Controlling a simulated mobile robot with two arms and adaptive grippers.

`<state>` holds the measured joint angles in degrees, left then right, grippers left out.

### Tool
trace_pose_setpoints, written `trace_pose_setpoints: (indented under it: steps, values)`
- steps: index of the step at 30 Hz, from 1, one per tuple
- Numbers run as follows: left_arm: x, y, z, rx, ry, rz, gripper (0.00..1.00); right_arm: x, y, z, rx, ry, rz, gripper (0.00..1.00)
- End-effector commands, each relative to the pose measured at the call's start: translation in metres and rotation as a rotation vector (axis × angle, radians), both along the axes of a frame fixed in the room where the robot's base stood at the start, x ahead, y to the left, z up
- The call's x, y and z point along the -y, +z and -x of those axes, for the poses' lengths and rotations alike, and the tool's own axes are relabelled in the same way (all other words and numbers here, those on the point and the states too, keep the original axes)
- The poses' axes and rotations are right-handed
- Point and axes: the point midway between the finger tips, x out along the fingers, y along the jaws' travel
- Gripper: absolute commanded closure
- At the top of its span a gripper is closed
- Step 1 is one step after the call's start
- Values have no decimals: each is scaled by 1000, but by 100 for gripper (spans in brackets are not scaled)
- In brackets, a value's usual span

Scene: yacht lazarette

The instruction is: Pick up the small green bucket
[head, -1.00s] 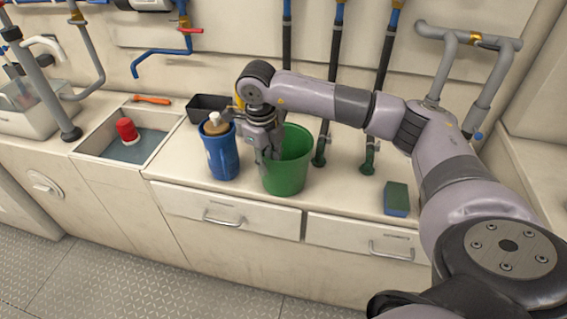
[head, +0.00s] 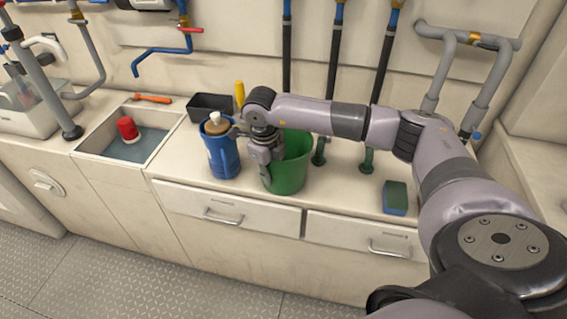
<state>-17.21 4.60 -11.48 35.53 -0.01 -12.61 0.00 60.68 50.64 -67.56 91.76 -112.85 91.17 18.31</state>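The small green bucket (head: 291,176) stands upright on the pale counter, right of a blue jug. My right gripper (head: 266,172) points down at the bucket's left rim, and its fingers overlap the bucket's left wall in the head view. I cannot tell whether the fingers straddle the rim or touch it, nor whether they are open or shut. My arm and gripper hide part of the bucket's left and back rim. The bucket rests on the counter. My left gripper is not in view.
The blue jug (head: 222,158) stands close to the gripper's left. A black tray (head: 209,106) and a yellow-handled item (head: 240,93) lie behind. A green and blue sponge (head: 395,198) lies to the right. A sink (head: 118,158) with a red-topped object (head: 127,129) is at left.

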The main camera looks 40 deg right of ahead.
Motion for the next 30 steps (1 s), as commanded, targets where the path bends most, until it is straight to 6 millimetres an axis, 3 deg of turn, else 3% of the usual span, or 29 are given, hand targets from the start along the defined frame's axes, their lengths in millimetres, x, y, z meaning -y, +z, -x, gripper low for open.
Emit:
trace_pose_setpoints:
  steps: [6, 30]
  values:
    - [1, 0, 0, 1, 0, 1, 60, 0, 0, 0, 0, 0, 0, 100]
    - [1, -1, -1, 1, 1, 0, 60, 0, 7, -1, 3, 0, -1, 100]
